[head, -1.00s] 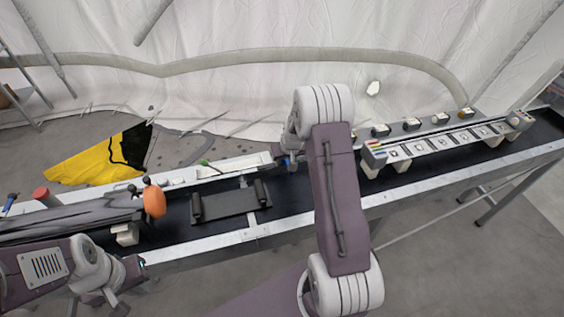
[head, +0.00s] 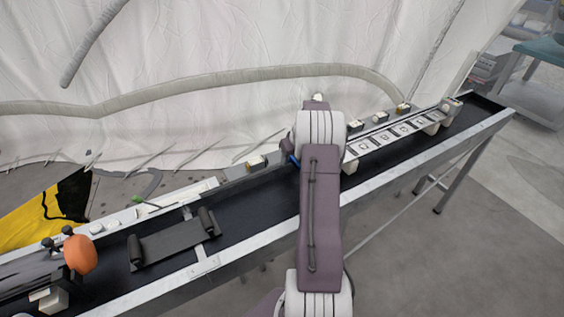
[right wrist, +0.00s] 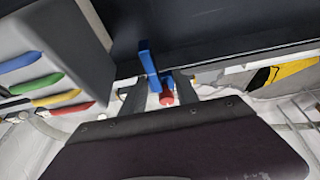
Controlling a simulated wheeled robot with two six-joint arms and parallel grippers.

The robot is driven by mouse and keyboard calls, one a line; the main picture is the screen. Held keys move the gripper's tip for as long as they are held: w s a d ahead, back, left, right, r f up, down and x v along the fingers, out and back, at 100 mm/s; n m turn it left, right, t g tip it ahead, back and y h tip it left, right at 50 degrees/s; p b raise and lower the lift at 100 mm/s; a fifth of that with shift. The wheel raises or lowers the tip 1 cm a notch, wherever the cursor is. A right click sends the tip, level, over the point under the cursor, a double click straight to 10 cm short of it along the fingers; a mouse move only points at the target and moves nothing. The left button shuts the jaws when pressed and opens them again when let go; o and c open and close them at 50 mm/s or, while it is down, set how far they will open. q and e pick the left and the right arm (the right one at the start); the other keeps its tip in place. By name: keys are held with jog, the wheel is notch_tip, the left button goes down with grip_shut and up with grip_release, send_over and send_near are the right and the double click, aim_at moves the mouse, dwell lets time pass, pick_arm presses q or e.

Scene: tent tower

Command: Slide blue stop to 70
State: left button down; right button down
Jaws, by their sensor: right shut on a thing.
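The blue stop (right wrist: 148,62) shows in the right wrist view as a blue upright bar, with a red knob (right wrist: 166,97) just below it. My right gripper (right wrist: 160,92) is shut on the blue stop, its fingers on either side near the knob. In the head view a small piece of the blue stop (head: 293,160) shows at the left edge of my right arm, by the back rail of the long black conveyor (head: 260,195). The arm hides most of my right gripper there. No scale marks or numbers are readable. My left gripper is not in view.
A grey block with coloured strips (right wrist: 45,65) is close left of the gripper in the right wrist view. A panel with square labels (head: 395,138) stands over the conveyor at right. A dark roller plate (head: 175,240) and an orange knob (head: 80,254) are at left.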

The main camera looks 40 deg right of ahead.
jog(key=shift+d+r, duration=0.1)
jog(key=shift+d, duration=0.05)
jog(key=c, duration=1.2)
grip_release()
jog(key=shift+o, duration=1.4)
jog(key=shift+d, duration=0.1)
